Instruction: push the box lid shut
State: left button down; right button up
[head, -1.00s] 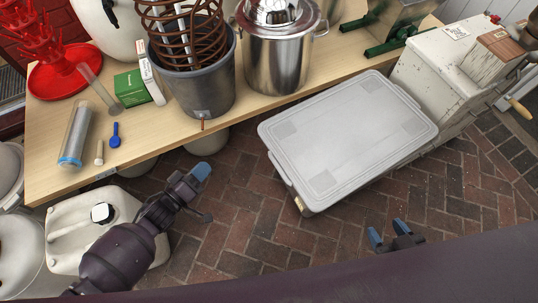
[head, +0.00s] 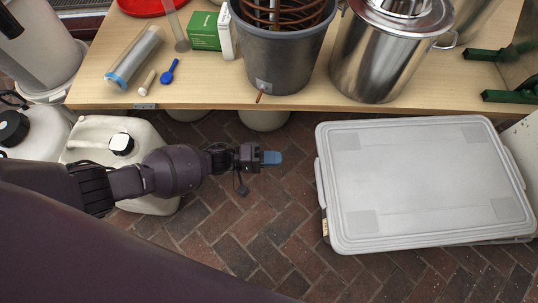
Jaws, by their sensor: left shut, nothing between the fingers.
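The box lid (head: 425,185) is a light grey plastic panel that covers the top of a large box on the right. It looks flat and closed over the box, with a slightly darker edge at its lower right; whether it is fully seated I cannot tell. My left gripper (head: 272,158) has blue fingertips and is shut and empty. It is over the brick floor, to the left of the lid and apart from it. My right gripper is out of view.
A wooden table (head: 200,97) runs along the back, bearing a grey bucket with a copper coil (head: 275,60) and a steel pot (head: 385,50). A white jerrycan (head: 90,140) stands under my left arm. Brick floor (head: 270,225) is clear between arm and box.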

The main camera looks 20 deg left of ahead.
pick_arm(q)
jog(key=d+b, duration=0.1)
jog(key=d, duration=0.8)
jog(key=shift+b, duration=0.35)
jog(key=shift+w, duration=0.1)
